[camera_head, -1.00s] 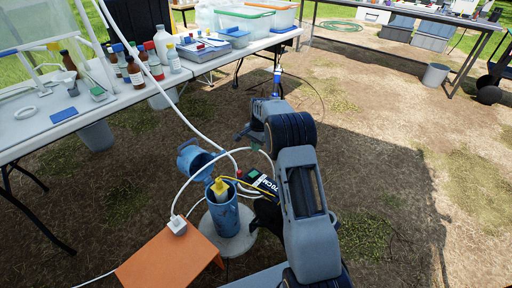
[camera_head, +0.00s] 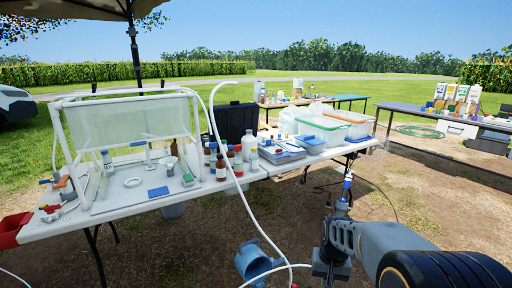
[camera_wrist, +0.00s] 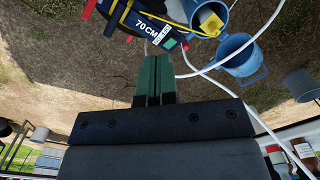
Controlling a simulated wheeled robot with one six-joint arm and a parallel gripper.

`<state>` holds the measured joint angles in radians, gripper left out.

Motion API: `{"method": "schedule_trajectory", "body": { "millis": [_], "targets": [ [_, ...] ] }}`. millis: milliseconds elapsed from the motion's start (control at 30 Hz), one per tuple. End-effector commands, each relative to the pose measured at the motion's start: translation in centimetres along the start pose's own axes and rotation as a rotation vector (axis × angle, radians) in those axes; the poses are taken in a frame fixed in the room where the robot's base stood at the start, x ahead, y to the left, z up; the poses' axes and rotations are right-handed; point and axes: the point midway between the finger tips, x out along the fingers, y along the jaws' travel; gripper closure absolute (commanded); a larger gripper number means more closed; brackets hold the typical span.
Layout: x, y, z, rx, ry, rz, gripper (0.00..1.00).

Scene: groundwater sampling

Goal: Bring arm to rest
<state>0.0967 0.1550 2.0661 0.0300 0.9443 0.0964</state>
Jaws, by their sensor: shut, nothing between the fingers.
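My gripper (camera_wrist: 152,82) shows in the wrist view with its green fingers together and nothing between them. Its fingertips point toward the black label marked 70 CM (camera_wrist: 148,28) beside the well. The blue well casing (camera_wrist: 193,12) has a yellow piece (camera_wrist: 210,20) at its mouth, and its open blue cap (camera_wrist: 240,58) is beside it. In the head view my arm is bent at the lower right, and the fingers cannot be made out. The blue cap (camera_head: 254,262) shows at the bottom edge there; the casing is out of frame.
A white hose (camera_head: 240,190) runs from the table down past the cap. The long white table (camera_head: 130,205) holds a clear-sided frame, bottles and bins on the left. Another table (camera_head: 430,113) stands at the right. A grey bucket (camera_wrist: 300,85) is at the wrist view's right. Bare ground lies between.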

Motion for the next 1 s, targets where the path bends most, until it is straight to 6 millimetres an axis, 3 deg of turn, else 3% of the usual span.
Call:
{"method": "schedule_trajectory", "body": {
  "millis": [33,100,300,500,633,1000],
  "targets": [
    [-4.5,-0.2,2.4,-0.048,0.033,0.001,1.00],
    [-7.6,-0.3,5.2,-0.103,0.070,0.004,1.00],
    [-14.4,-0.5,11.2,-0.186,0.180,0.005,1.00],
    [-19.8,-0.8,13.5,-0.212,0.293,-0.008,1.00],
    [-21.8,-1.1,13.7,-0.221,0.338,-0.014,1.00],
    [-21.8,-1.2,13.7,-0.223,0.338,-0.015,1.00]
  ]
}}
